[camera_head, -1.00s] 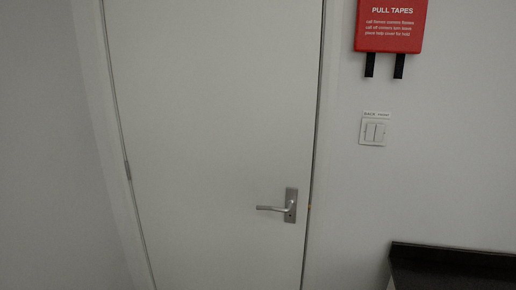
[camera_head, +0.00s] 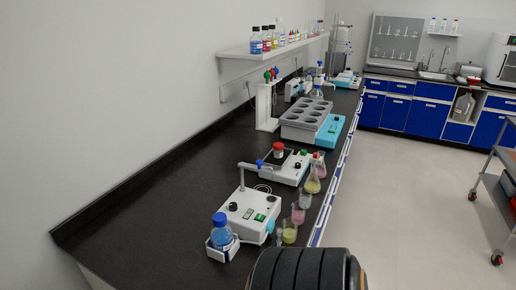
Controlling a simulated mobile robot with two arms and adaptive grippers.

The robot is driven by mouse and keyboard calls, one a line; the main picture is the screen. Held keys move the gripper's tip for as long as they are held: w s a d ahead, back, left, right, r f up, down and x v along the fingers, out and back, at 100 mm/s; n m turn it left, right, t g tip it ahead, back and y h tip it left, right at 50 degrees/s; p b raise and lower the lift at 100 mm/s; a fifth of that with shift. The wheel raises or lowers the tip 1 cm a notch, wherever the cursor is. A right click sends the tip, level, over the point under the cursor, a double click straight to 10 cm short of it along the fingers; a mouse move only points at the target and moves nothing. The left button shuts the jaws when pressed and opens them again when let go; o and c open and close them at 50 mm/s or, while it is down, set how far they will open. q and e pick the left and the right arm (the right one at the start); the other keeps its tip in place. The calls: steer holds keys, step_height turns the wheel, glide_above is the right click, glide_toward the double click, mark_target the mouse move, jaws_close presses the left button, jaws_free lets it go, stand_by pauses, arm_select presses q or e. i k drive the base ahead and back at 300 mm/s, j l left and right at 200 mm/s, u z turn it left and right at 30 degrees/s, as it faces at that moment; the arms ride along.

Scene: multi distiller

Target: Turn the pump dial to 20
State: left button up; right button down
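A white box-shaped device (camera_head: 248,219) stands on the near part of the black bench. It has a round black knob (camera_head: 232,206) on its top, small green-lit switches or displays, and a teal round part on its right end. It looks like the pump, but its label and any dial numbers are too small to read. A blue-capped bottle (camera_head: 221,234) sits in a white holder at its near left corner. A second white device (camera_head: 284,168) with a red-capped bottle stands just behind it. Neither of my grippers is in view.
The black bench (camera_head: 150,195) is clear on the left. Flasks and beakers (camera_head: 298,213) line its right edge. A grey block with round wells (camera_head: 306,120) stands farther back. Grey floor (camera_head: 400,200) is open on the right, with a cart (camera_head: 499,200) at the far right.

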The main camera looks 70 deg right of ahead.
mark_target(233, 205)
steer(key=z, duration=2.2)
steer(key=k+l+u, duration=0.1)
steer(key=u, duration=0.3)
steer(key=k+l+u, duration=0.1)
steer(key=u, duration=0.25)
steer(key=k+l+u, duration=0.15)
steer(key=u, duration=0.25)
